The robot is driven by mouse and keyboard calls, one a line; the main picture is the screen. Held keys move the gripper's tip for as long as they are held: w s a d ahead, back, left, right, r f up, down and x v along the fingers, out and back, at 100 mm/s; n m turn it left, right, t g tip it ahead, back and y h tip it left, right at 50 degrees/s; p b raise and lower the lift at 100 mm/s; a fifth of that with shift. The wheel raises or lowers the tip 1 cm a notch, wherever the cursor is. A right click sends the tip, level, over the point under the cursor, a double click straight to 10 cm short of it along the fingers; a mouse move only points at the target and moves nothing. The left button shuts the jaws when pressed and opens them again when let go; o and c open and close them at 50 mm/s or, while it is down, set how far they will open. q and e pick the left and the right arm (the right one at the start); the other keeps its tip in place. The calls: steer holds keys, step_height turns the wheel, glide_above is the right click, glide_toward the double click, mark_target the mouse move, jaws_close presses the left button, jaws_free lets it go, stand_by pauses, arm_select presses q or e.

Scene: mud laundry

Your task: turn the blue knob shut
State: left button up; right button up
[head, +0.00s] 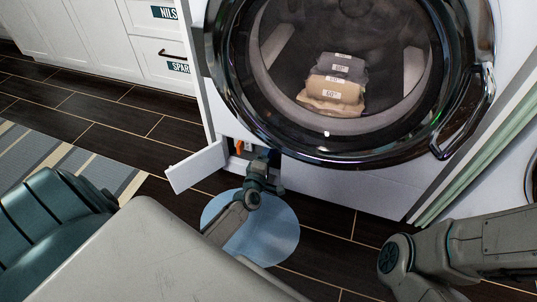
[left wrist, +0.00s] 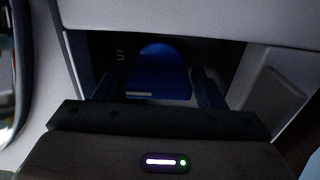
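The blue knob (left wrist: 160,72) sits inside a dark recess low on the washer's front, in the left wrist view. It has a rounded top and a pale line across its lower part. My left gripper (left wrist: 161,88) reaches into the recess, its two dark fingers apart on either side of the knob. A gap shows between the right finger and the knob; contact at the left finger is unclear. In the head view my left gripper (head: 262,168) is at the opening and hides the knob. My right arm shows at lower right; its gripper is out of view.
The small white flap (head: 195,168) stands open left of the recess. An orange part (head: 238,147) shows inside. Above is the washer's round door (head: 300,152), with stacked packages (head: 333,88) behind it. A light blue disc (head: 275,235) lies on the floor below.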

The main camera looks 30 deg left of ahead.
arm_select(q)
steer(key=p+v, duration=0.2)
steer(key=v, duration=0.8)
steer(key=shift+s+p, duration=0.3)
steer(key=shift+s, duration=0.05)
steer(key=shift+d, duration=0.15)
